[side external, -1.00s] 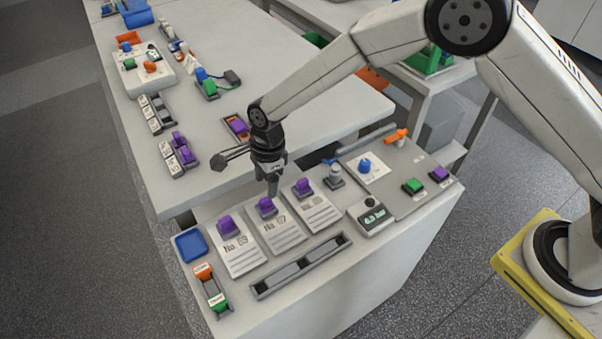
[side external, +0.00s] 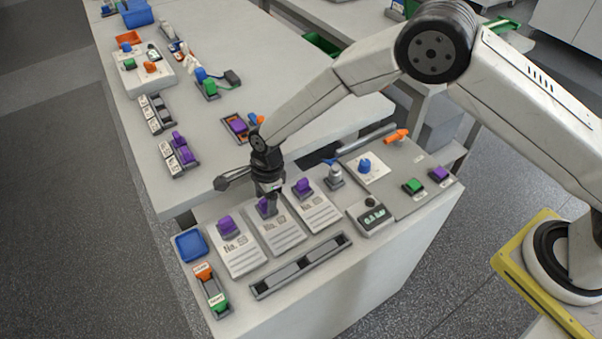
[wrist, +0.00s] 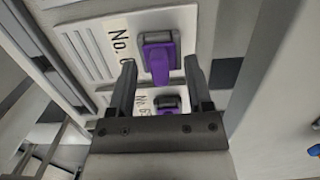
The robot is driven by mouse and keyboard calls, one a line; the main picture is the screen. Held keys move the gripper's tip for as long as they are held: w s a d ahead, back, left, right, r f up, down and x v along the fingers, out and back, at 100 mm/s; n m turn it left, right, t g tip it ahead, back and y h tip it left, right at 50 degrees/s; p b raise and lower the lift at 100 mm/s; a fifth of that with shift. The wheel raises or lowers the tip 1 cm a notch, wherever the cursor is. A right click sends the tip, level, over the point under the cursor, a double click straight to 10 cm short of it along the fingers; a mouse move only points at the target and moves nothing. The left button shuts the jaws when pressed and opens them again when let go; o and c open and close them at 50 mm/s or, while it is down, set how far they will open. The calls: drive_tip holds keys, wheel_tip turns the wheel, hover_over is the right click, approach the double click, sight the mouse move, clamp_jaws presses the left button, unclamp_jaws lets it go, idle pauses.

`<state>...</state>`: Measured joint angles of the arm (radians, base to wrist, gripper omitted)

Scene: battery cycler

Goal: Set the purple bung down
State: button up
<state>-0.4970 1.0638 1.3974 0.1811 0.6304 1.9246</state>
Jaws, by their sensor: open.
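In the wrist view my gripper (wrist: 161,80) is open. Another purple bung (wrist: 167,102) shows lower down, partly hidden behind my gripper. I cannot tell whether the fingers touch any bung.
A long grey slotted rail (side external: 300,266) lies in front of the cards. A blue tray (side external: 190,245) and an orange and green holder (side external: 212,291) stand at left. A small display box (side external: 373,217) and a grey panel (side external: 410,170) are at right. More purple pieces (side external: 184,152) lie on the back table.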

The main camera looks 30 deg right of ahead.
sight(263, 199)
idle(0.4)
clamp_jaws()
drive_tip(key=shift+r, duration=0.2)
drive_tip(key=shift+r, duration=0.5)
wheel_tip(263, 199, up, 2)
drive_tip(key=s+d+r, duration=0.6)
drive_tip(key=s+r, duration=0.3)
drive_tip(key=s, duration=0.3)
drive_tip(key=shift+s+r, duration=0.35)
